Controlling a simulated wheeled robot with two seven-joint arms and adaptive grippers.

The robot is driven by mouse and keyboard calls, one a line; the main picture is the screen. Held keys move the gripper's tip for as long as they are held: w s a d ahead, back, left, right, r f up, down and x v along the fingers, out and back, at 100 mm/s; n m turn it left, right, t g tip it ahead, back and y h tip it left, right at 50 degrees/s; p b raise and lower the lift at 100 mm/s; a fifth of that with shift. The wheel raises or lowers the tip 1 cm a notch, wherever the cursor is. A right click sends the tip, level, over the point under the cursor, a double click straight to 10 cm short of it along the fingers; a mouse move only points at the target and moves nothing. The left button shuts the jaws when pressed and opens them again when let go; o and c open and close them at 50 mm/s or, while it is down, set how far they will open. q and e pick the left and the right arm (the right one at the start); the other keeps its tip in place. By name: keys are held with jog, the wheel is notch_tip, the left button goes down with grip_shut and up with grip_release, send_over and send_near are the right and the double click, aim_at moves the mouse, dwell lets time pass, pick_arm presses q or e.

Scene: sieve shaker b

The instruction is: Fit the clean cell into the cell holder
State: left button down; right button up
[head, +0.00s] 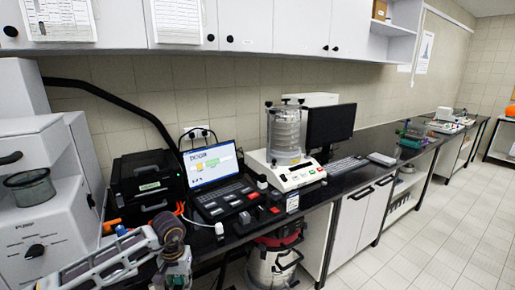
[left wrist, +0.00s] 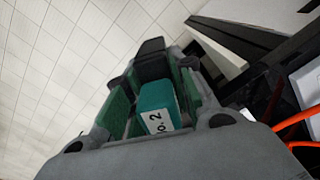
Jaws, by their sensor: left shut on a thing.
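My left gripper (head: 177,272) is at the bottom left of the head view, in front of the bench edge. In the left wrist view, its green-padded fingers (left wrist: 153,88) are shut on a teal block (left wrist: 156,96) with a white label reading "2". The block has a dark part at its far end. It may be the cell; I cannot tell whether it is clean. I cannot tell which thing is the cell holder. My right gripper is not in view.
A laptop (head: 212,168), a black printer-like box (head: 148,183) and a sieve shaker (head: 285,150) stand along the black bench. A vacuum cleaner (head: 272,262) is below the bench. The floor at right is clear.

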pick_arm(q)
jog(key=s+d+f, duration=0.2)
jog(key=s+f, duration=0.1)
jog(key=shift+f, duration=0.2)
dwell(1.2)
